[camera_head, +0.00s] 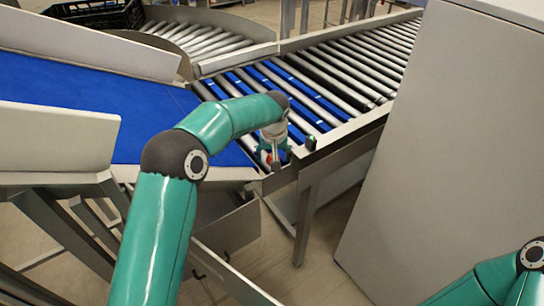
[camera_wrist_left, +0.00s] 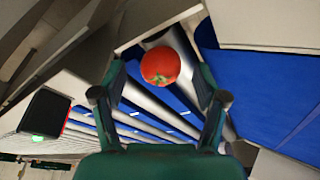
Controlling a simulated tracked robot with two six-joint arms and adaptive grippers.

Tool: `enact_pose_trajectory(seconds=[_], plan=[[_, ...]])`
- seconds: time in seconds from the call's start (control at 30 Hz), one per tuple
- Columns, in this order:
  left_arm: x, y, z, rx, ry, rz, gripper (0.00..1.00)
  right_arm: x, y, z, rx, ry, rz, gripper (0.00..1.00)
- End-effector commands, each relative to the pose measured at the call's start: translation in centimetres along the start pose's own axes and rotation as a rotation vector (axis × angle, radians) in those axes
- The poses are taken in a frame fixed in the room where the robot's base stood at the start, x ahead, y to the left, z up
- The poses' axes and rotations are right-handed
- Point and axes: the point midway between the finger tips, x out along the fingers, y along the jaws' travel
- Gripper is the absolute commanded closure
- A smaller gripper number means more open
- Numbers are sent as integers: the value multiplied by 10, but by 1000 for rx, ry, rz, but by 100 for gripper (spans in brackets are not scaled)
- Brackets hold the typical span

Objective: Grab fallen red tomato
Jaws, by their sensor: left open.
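The red tomato (camera_wrist_left: 160,66) shows whole in the left wrist view, near the top middle. It rests low by the end of the metal rollers, beside the blue belt (camera_wrist_left: 245,85). My left gripper (camera_wrist_left: 160,82) is open, with one finger on each side of the tomato in that view; no contact is visible. My right gripper is out of view.
The roller conveyor (camera_head: 330,75) runs to the back right, with metal side rails. A small black sensor box (camera_head: 311,143) stands on the near rail, close to my left gripper. A large grey cabinet (camera_head: 455,150) blocks the right. A black crate (camera_head: 95,12) is at the back left.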

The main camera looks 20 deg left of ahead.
Motion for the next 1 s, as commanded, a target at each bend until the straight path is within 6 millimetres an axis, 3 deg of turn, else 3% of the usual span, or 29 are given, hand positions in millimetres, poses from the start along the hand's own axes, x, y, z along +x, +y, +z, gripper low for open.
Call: enact_pose_trajectory(seconds=[0.33, 0.7, 1.0], plan=[[10, 0, 0, 1, 0, 0, 27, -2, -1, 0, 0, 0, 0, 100], [10, 0, 0, 1, 0, 0, 86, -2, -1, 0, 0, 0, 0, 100], [9, 0, 0, 0, 0, 0, 87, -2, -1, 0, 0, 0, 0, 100]])
